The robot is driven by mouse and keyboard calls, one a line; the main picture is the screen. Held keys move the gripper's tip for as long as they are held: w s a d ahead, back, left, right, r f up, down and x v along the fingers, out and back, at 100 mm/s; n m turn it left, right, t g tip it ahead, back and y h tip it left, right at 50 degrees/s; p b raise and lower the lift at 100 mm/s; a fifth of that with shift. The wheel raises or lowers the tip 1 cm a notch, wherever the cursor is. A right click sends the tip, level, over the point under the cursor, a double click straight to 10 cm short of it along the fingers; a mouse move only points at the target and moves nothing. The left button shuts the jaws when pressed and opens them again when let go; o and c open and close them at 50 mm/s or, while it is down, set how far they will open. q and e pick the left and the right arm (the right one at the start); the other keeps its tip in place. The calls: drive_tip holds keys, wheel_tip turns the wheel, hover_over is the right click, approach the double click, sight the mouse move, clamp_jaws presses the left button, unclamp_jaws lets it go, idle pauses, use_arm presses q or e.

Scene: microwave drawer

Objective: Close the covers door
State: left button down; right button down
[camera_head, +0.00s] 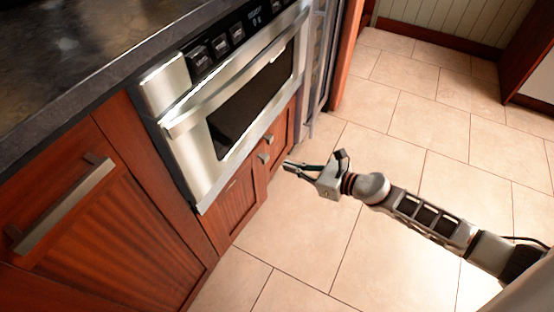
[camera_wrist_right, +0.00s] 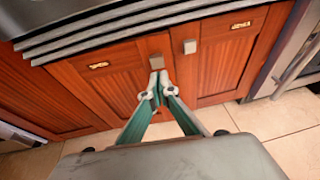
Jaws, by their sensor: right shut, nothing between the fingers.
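Two red-brown wooden cabinet doors sit under the stainless microwave drawer. The left door (camera_head: 235,207) and the right door (camera_head: 281,138) each have a small square metal knob near their shared edge. Both doors look flush or nearly so; I cannot tell whether a small gap stays open. My right gripper (camera_head: 287,165) is shut and empty in front of the doors, near the knobs. In the right wrist view its fingertips (camera_wrist_right: 161,78) are together just below the left door's knob (camera_wrist_right: 155,61); the right door's knob (camera_wrist_right: 190,46) is just to the right. Contact is unclear. My left gripper is not seen.
The microwave drawer (camera_head: 195,153) with its long handle is above the doors, under a dark countertop (camera_head: 75,50). A larger cabinet with a bar handle (camera_head: 62,205) is at left. A steel appliance (camera_head: 318,60) stands beyond. The tiled floor (camera_head: 300,240) is clear.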

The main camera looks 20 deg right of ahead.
sight(268, 157)
drive_tip(key=x, duration=0.4)
drive_tip(key=shift+w+r, duration=0.15)
drive_tip(key=shift+r, duration=0.25)
drive_tip(key=shift+w+a, duration=0.4)
drive_tip(key=shift+w, duration=0.1)
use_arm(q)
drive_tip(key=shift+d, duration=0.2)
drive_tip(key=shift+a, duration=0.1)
